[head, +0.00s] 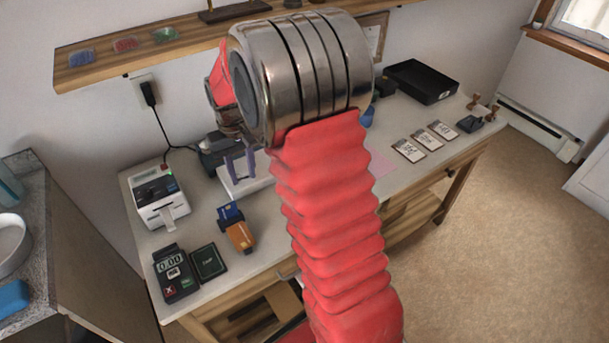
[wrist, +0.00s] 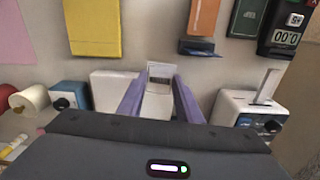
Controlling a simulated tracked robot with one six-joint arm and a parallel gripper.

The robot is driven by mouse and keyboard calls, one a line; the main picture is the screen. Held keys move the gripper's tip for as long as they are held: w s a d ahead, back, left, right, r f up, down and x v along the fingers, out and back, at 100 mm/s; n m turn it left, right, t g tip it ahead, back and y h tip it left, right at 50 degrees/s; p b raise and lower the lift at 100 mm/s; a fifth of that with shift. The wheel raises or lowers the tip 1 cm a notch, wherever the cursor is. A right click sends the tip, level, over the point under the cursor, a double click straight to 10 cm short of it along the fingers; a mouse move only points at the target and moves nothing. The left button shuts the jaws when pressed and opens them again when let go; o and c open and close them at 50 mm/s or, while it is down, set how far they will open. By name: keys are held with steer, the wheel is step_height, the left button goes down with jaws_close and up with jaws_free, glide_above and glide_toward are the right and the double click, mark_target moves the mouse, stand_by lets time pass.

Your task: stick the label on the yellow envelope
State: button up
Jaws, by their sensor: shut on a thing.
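My gripper (wrist: 160,79) has purple fingers and is shut on a small white label (wrist: 160,70), which shows between the fingertips in the wrist view. In the head view my gripper (head: 240,163) is above the table's back left part, and the label cannot be made out there. The yellow envelope (wrist: 93,27) lies flat on the table at the upper left of the wrist view, apart from the label. My arm hides the envelope in the head view.
A white printer (head: 160,197) with a paper strip stands at the left. A card reader (head: 175,272), a dark green booklet (head: 208,261) and an orange holder (head: 238,236) lie near the front. A low white box (wrist: 113,90) is beside my fingers. Several tags lie right, by a black tray (head: 422,81).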

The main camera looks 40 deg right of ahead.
steer(key=s+d+f, duration=0.1)
steer(key=s+d, duration=0.8)
steer(key=d, duration=0.5)
steer(key=shift+s+d+f+n, duration=0.2)
steer(key=shift+s+f+n, duration=0.1)
steer(key=shift+f+n, duration=0.1)
steer(key=shift+f, duration=0.15)
steer(key=shift+f, duration=2.1)
steer(key=shift+f, duration=1.45)
steer(key=o, duration=1.1)
